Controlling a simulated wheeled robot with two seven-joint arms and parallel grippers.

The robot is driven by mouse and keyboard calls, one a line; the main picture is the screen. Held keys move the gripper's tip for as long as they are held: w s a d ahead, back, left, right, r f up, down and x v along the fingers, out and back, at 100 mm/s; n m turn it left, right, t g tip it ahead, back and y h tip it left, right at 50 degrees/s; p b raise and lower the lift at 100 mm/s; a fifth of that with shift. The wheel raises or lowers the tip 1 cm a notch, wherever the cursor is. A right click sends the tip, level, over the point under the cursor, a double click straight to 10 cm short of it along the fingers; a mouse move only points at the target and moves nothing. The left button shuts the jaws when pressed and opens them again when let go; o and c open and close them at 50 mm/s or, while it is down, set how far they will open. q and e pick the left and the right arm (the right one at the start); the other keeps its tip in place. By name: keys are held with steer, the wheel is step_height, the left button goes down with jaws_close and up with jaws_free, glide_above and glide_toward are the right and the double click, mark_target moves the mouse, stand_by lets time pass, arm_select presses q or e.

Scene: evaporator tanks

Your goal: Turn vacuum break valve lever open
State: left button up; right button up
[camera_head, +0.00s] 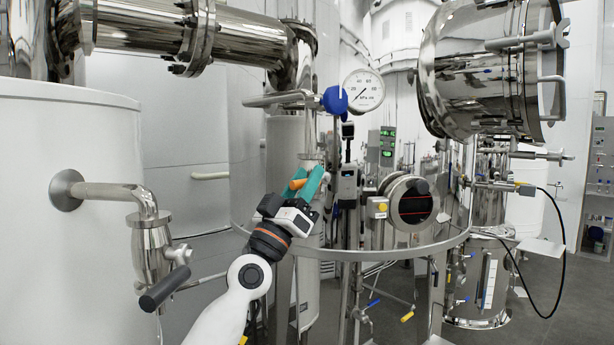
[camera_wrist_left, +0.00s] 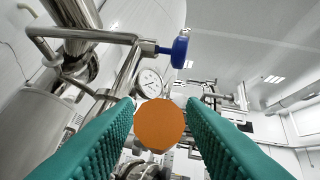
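A blue-handled valve (camera_head: 335,100) sits on a pipe beside the pressure gauge, and the blue handle also shows in the left wrist view (camera_wrist_left: 180,48). An orange piece (camera_head: 298,184) lies between the teal fingers of my left gripper (camera_head: 309,183). In the left wrist view its round end (camera_wrist_left: 160,124) faces the camera, with a finger on each side. I cannot tell whether the fingers press on it. What it is mounted on is hidden. I cannot tell from a label which handle is the vacuum break valve lever. My right gripper is not in view.
A round gauge (camera_head: 364,91) stands just right of the blue handle. A black-gripped lever (camera_head: 164,289) hangs on the tap at the lower left. A curved metal rail (camera_head: 375,253) passes right of my left arm. A steel vessel (camera_head: 470,70) fills the upper right.

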arm_select(q)
steer(key=shift+w+d+r, duration=0.15)
steer(key=shift+w+r, duration=0.15)
steer(key=shift+r, duration=0.05)
jaws_close()
